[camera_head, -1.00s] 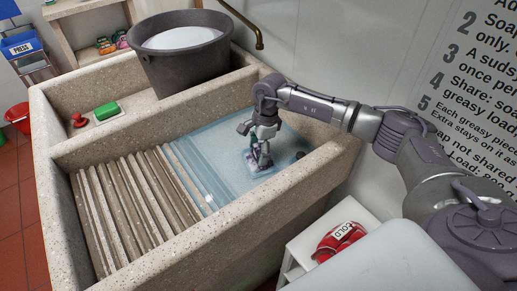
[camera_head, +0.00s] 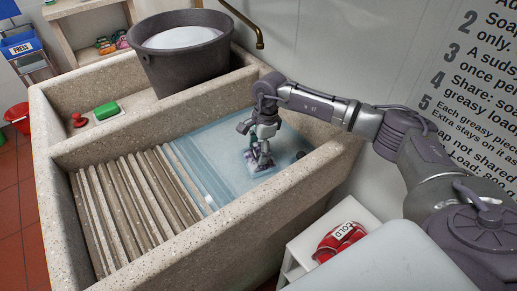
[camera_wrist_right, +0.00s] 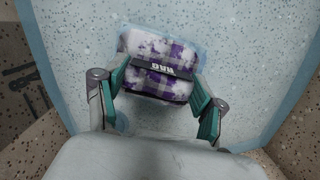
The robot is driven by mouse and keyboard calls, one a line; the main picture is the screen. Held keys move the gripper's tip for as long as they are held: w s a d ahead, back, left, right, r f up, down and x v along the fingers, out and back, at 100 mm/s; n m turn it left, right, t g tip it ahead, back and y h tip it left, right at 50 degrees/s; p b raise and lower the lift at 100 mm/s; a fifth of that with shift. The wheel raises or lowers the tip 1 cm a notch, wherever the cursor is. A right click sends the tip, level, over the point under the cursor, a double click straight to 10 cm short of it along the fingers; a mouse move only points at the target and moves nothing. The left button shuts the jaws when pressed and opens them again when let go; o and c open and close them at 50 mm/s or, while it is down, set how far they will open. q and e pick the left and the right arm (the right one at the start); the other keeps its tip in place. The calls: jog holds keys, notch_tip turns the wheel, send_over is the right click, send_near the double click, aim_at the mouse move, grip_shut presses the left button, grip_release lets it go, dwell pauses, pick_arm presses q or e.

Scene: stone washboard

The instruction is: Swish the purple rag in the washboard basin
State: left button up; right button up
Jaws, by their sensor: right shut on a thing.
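The purple checked rag (camera_wrist_right: 158,48) is folded, with white suds on it and a dark band across it, in the right wrist view. My right gripper (camera_wrist_right: 155,95) is shut on the rag, with a teal finger pad at each side. In the head view my right gripper (camera_head: 259,162) points down into the basin, and a little of the rag (camera_head: 262,168) shows beneath it. The washboard basin (camera_head: 215,120) is speckled stone, with pale blue water in its deeper end. The rag is at or in the water; its exact depth is unclear. My left gripper is not in view.
Stone ridges (camera_head: 130,205) fill the basin's left part. A dark bucket with white suds (camera_head: 180,62) stands on the back ledge, with a green bar (camera_head: 106,112) and a red knob-like object (camera_head: 79,121) to its left. A brass spout (camera_head: 245,27) hangs above. Red items (camera_head: 340,240) lie outside the front wall.

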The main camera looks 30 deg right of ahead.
notch_tip(320, 180, up, 18)
jog(key=p, duration=1)
dwell(1.0)
jog(key=o, duration=0.6)
jog(key=c, duration=0.6)
jog(key=shift+w, duration=0.1)
